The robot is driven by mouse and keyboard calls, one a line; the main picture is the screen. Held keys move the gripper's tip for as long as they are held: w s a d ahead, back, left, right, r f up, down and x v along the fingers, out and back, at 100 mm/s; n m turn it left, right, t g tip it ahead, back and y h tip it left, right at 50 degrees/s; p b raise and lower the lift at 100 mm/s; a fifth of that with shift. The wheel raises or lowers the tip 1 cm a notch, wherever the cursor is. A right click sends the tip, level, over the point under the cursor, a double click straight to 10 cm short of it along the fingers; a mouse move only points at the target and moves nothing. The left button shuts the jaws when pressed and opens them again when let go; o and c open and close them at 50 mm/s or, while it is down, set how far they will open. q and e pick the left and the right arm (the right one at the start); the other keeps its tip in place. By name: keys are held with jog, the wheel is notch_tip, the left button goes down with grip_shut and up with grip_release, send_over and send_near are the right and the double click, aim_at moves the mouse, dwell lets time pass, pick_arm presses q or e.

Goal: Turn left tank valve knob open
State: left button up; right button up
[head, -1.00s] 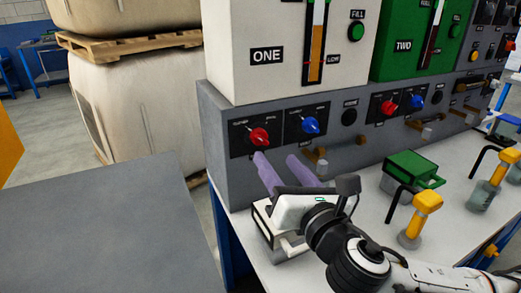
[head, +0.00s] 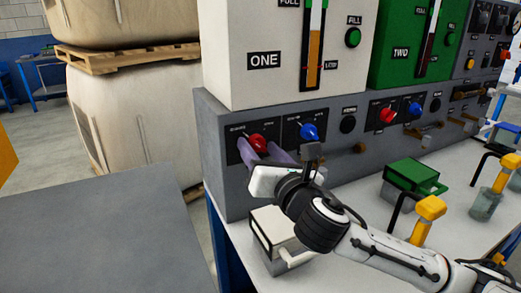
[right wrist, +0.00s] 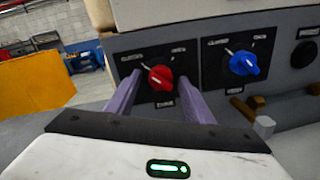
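The red knob (head: 258,143) sits on a black plate under the white tank marked ONE (head: 285,50). In the right wrist view the red knob (right wrist: 160,77) has its pointer toward the upper left, toward the left-hand label, which is too blurred to read surely. My right gripper (head: 262,153) has its purple fingers open, one on each side of the red knob. In the right wrist view, gaps show between the knob and the fingers (right wrist: 158,80). A blue knob (right wrist: 243,63) is to the right of the red one. My left gripper is out of view.
A green tank (head: 405,45) marked TWO stands to the right with its own knobs. Brown-handled taps (head: 357,149) stick out below the panel. A white box (head: 275,232), a green box (head: 405,175) and yellow-topped pumps (head: 428,210) stand on the bench.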

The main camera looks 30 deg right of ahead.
jog(key=c, duration=0.9)
jog(key=shift+o, duration=0.2)
